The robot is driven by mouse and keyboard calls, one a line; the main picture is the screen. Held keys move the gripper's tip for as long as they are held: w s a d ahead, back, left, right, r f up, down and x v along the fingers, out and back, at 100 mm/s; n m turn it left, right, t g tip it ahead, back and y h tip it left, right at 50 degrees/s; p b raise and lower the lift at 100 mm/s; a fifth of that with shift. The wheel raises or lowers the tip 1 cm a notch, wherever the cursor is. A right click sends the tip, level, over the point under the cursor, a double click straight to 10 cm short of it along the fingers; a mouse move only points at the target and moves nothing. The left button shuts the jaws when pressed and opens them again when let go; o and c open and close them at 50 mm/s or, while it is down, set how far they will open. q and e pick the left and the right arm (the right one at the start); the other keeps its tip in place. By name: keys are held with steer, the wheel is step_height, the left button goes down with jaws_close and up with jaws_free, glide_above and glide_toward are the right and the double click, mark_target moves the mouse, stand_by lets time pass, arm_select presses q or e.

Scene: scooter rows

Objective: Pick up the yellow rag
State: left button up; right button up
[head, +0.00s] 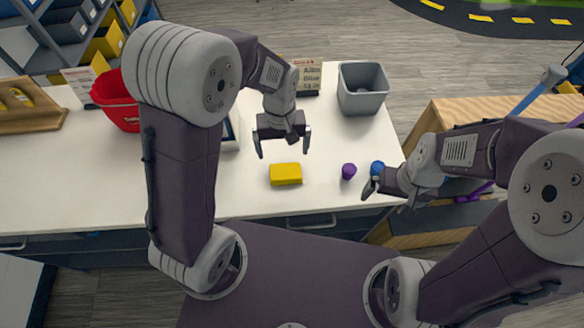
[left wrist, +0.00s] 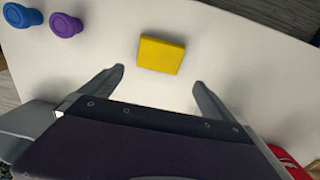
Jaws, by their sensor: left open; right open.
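The yellow rag (head: 286,174) is a small folded-looking yellow block lying flat on the white table near its front edge. It also shows in the left wrist view (left wrist: 160,55), just beyond and between the fingertips. My left gripper (head: 283,150) is open and empty, above and slightly behind the rag, apart from it. In the left wrist view its two fingers (left wrist: 158,78) are spread wide. My right gripper (head: 388,197) is at the table's right front edge, near a blue object and apart from the rag; it is open, and its fingers are partly hidden by the arm.
A purple object (head: 349,171) and a blue one (head: 377,168) stand right of the rag. A grey bin (head: 362,88) stands at the back right. A red basket (head: 115,103) and a wooden tray (head: 30,121) are at the left. The table (head: 100,185) is clear at front left.

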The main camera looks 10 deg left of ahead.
mark_target(286, 171)
arm_select(q)
steer(key=f, duration=0.2)
steer(key=d+f, duration=0.1)
steer(key=shift+s+d+f, duration=0.1)
steer(key=shift+s+f, duration=0.2)
steer(key=shift+s, duration=0.05)
steer(key=shift+w+a+f, duration=0.1)
steer(key=shift+a+f, duration=0.1)
steer(key=shift+f, duration=0.2)
steer(key=f, duration=0.2)
steer(key=f+p, duration=0.1)
steer(key=f, duration=0.1)
steer(key=shift+s+d, duration=0.1)
steer(key=shift+s, duration=0.25)
steer(key=shift+f, duration=0.35)
steer(key=shift+w+f, duration=0.15)
steer(key=c, duration=1.1)
arm_select(e)
steer(key=shift+w+d+r, duration=0.1)
steer(key=shift+d+r, duration=0.2)
steer(key=shift+r, duration=0.3)
